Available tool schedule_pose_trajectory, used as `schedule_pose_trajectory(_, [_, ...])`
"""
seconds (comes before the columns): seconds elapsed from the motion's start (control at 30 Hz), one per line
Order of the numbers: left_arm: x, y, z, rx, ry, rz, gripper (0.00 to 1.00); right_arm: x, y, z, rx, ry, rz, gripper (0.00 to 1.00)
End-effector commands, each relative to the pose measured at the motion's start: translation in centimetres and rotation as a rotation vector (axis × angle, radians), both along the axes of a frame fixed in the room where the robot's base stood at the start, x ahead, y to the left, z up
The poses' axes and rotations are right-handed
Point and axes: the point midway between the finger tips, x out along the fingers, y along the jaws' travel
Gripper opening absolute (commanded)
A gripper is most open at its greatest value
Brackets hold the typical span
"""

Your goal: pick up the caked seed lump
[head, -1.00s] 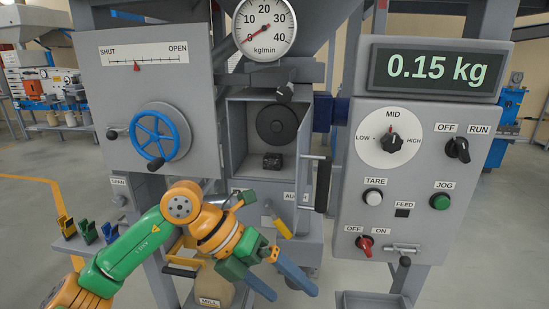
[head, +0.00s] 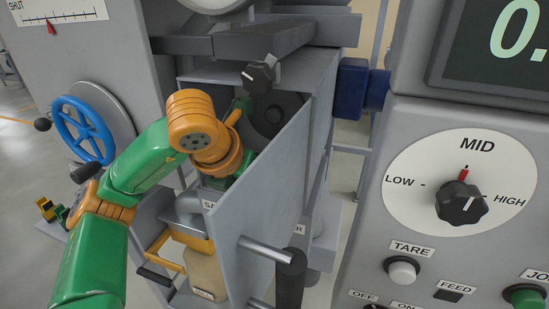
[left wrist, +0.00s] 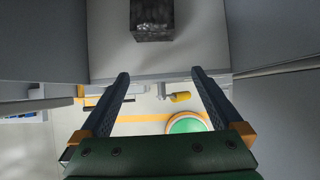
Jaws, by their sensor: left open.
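The caked seed lump (left wrist: 153,18) is a dark, rough block on the pale grey floor of the housing, at the top of the left wrist view. In the head view my arm and the housing's panel hide it. My left gripper (left wrist: 161,74) is open and empty. Its two fingers point at the lump, which lies beyond the tips and roughly between their lines, apart from them. In the head view the wrist reaches into the grey housing (head: 310,85) and the fingertips are hidden. My right gripper is not in view.
The open grey door panel (head: 275,180) with its black handle (head: 290,280) stands right of my wrist. Grey walls flank the fingers. A dark round disc (head: 268,118) is at the back of the housing. The blue handwheel (head: 84,130) is left, the control panel (head: 440,140) right.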

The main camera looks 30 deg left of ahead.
Motion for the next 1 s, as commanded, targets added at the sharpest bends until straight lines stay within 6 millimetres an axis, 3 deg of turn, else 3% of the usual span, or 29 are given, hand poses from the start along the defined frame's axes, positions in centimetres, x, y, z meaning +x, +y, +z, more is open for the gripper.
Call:
schedule_pose_trajectory(0.1, [2.8,0.5,0.1,-0.006,0.008,0.0,1.0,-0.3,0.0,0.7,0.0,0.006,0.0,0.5])
schedule_pose_trajectory(0.5, [9.6,2.3,0.3,-0.001,0.007,0.001,1.0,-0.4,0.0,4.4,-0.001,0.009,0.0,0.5])
schedule_pose_trajectory(0.6, [9.9,2.4,-0.9,0.001,0.007,-0.002,1.0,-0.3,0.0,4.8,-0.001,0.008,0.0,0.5])
schedule_pose_trajectory(0.8, [10.0,2.4,-1.2,0.001,0.004,-0.003,1.0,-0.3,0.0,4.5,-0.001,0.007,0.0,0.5])
schedule_pose_trajectory(1.0, [10.0,2.4,-1.2,0.0,0.004,-0.002,0.46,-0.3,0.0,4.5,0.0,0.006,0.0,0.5])
